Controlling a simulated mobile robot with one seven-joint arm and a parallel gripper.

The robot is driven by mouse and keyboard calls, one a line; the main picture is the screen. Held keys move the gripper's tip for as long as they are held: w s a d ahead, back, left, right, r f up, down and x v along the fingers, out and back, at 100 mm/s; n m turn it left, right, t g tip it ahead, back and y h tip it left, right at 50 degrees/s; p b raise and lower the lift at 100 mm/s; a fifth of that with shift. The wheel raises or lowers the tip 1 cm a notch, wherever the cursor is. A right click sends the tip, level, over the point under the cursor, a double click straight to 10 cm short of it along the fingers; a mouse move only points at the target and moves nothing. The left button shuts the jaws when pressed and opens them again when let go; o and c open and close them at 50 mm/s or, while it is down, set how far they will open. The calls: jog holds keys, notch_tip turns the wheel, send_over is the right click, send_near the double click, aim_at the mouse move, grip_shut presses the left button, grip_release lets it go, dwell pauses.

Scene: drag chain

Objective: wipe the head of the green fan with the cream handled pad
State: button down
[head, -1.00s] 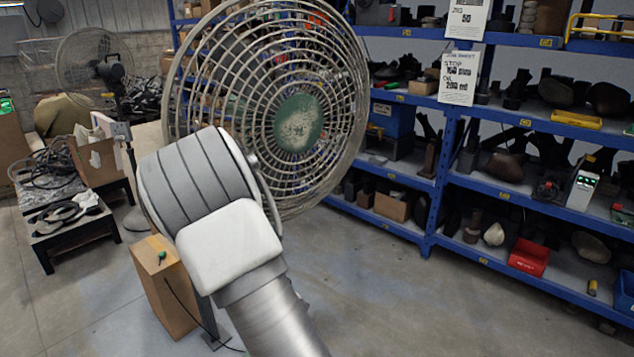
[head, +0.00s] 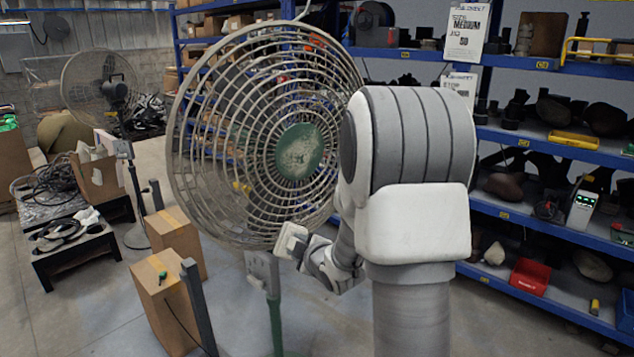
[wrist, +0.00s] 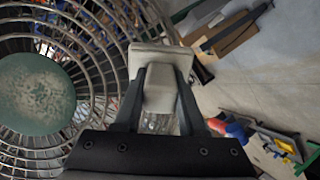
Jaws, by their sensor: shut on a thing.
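The green fan stands upright with its round wire head (head: 215,205), a worn green hub (head: 300,152) and a green post (head: 275,325). My gripper (head: 303,252) is at the lower right of the fan head. It is shut on the cream handled pad (head: 288,238). In the wrist view, the two dark fingers of my gripper (wrist: 160,88) hold the handle of the pad (wrist: 158,57), beside the cage rim. The green hub (wrist: 35,95) shows at the left there. I cannot tell whether the pad touches the cage.
Blue shelves (head: 540,135) with parts stand behind and right of the fan. Cardboard boxes (head: 165,300) and a grey post (head: 198,305) stand at the lower left. A second, grey fan (head: 98,75) is farther back.

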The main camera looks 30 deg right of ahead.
jog(key=s+d+r+n+t+y+p, duration=0.1)
jog(key=s+d+r+t+y, duration=0.1)
jog(key=r, duration=0.6)
jog(key=s+d+r+n+t+y+p, duration=0.1)
jog(key=s+r+n+t+y, duration=0.1)
jog(key=r, duration=0.7)
jog(key=w, duration=0.6)
jog(key=shift+w+a+f+p, duration=0.15)
jog(key=shift+a+f+p, duration=0.1)
jog(key=shift+a+p, duration=0.2)
jog(key=shift+w+a+b, duration=0.15)
jog(key=shift+w+b, duration=0.25)
jog(key=shift+w, duration=0.5)
jog(key=shift+w+d, duration=1.05)
jog(key=shift+d, duration=4.9)
notch_tip(320, 180, up, 2)
jog(key=b, duration=0.6)
send_over(297, 229)
jog(key=shift+r, duration=0.1)
